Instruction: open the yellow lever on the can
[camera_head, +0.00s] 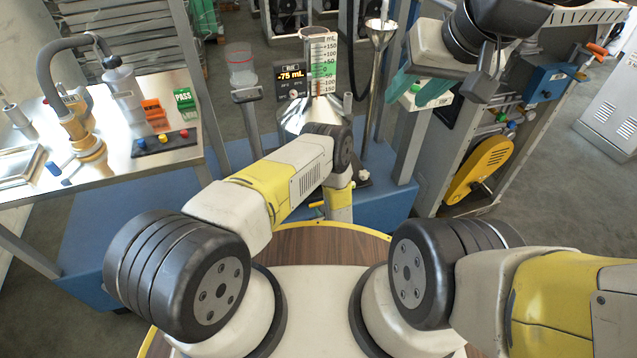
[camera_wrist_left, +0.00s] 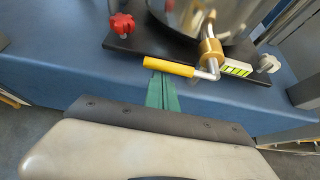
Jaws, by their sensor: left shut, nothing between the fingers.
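The yellow lever (camera_wrist_left: 168,67) shows in the left wrist view, lying sideways from a brass valve (camera_wrist_left: 210,52) at the foot of the shiny metal can (camera_wrist_left: 205,14). In the head view the can (camera_head: 303,116) stands behind my left forearm, and a small yellow piece (camera_head: 317,204) beside my wrist looks like the lever. My left gripper (camera_wrist_left: 162,92) has its green fingers shut and empty, tips just below the lever; whether they touch it I cannot tell. Its fingers are hidden in the head view. My right gripper (camera_head: 425,88) is raised at upper right, its teal fingers apart and empty.
The can's black plate has a red knob (camera_wrist_left: 122,23) and a white knob (camera_wrist_left: 269,63), on a blue platform (camera_wrist_left: 80,80). A metal table (camera_head: 100,178) stands left; a frame with a yellow guard (camera_head: 480,168) stands right.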

